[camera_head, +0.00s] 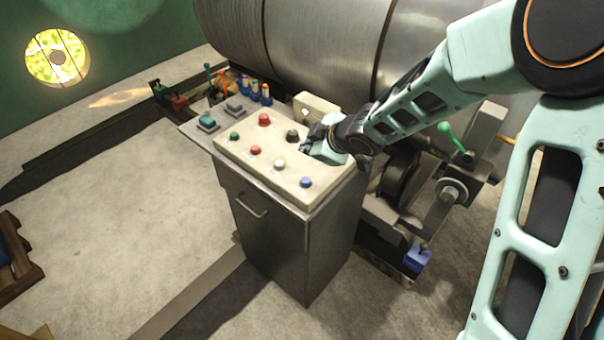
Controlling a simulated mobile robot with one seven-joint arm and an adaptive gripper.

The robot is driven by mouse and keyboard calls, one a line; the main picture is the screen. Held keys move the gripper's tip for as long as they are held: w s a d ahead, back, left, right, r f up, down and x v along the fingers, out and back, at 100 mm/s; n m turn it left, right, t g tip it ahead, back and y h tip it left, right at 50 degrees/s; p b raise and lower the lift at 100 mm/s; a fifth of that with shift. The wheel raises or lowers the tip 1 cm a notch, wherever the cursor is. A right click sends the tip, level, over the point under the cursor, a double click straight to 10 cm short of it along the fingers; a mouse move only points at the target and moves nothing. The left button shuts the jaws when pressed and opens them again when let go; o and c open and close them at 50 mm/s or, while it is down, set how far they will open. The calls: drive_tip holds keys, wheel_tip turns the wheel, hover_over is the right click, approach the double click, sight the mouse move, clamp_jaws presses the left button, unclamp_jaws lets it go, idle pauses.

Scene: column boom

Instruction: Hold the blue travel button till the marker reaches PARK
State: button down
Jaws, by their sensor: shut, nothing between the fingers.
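The blue button (306,182) sits at the near right corner of the cream control panel (243,152), on top of a grey metal cabinet (270,235). My gripper (308,146) is shut and empty. It is over the far right part of the panel, behind the blue button and apart from it in the picture. Its height above the panel is hard to tell. A black knob (292,135) shows just left of the fingers. I cannot make out a travel marker or a PARK label.
A large metal drum (300,40) stands behind. A lever with a green knob (445,128) is at right. The floor at left is mostly clear.

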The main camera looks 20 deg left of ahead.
sight(307, 181)
drive_tip(key=shift+f, duration=0.15)
wheel_tip(307, 181, down, 8)
drive_tip(key=b, duration=0.8)
drive_tip(key=shift+f+b, duration=0.25)
drive_tip(key=shift+b, duration=0.1)
idle(1.0)
drive_tip(key=shift+f+b, duration=0.35)
drive_tip(key=shift+f, duration=0.1)
